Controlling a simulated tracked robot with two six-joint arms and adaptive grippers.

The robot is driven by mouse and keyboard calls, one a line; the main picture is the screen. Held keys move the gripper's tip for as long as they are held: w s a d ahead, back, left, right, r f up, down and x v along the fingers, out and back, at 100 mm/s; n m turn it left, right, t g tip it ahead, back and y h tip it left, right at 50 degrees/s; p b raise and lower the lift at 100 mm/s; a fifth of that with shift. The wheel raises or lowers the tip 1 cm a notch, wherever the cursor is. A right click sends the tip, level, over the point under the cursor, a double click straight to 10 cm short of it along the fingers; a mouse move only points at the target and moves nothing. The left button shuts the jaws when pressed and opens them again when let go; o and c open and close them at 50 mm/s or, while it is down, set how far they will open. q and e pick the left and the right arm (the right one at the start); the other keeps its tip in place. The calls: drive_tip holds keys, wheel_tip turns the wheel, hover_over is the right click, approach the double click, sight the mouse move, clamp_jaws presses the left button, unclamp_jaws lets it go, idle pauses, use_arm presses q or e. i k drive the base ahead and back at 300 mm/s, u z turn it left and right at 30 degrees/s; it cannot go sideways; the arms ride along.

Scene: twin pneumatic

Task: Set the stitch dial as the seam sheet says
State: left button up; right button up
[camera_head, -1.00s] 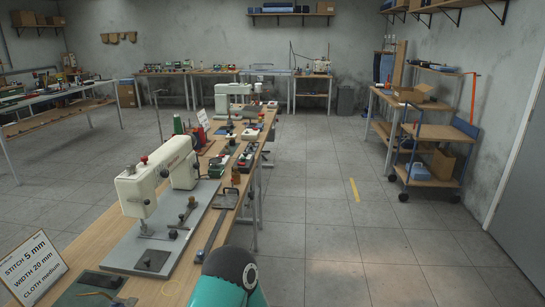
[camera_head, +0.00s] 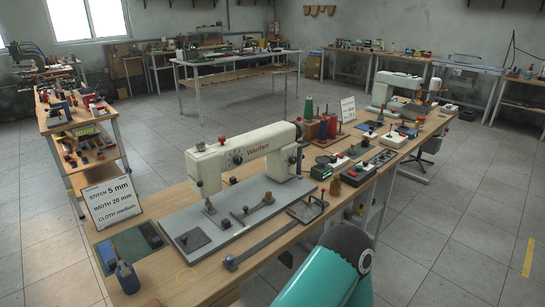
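The seam sheet (camera_head: 110,203) is a white card propped on the left end of the workbench. It reads STITCH 5 mm, WIDTH 20 mm, CLOTH medium. I cannot tell which is the stitch dial, nor read any setting. A teal link of my arm crosses the bottom right. Neither gripper is in view.
The wooden workbench (camera_head: 165,207) also holds a dark mat (camera_head: 130,246), a blue tool (camera_head: 127,278), a long metal bar (camera_head: 268,247) and green thread spools (camera_head: 308,108). A second pale machine (camera_head: 398,83) stands farther back. Open tiled floor (camera_head: 455,225) lies to the right.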

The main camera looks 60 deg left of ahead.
sight(293, 159)
drive_tip(key=u, duration=0.4)
drive_tip(key=i, duration=0.9)
drive_tip(key=u, duration=0.75)
drive_tip(key=k, duration=0.7)
drive_tip(key=u, duration=0.25)
drive_tip(key=i, duration=0.75)
drive_tip(key=z, duration=0.1)
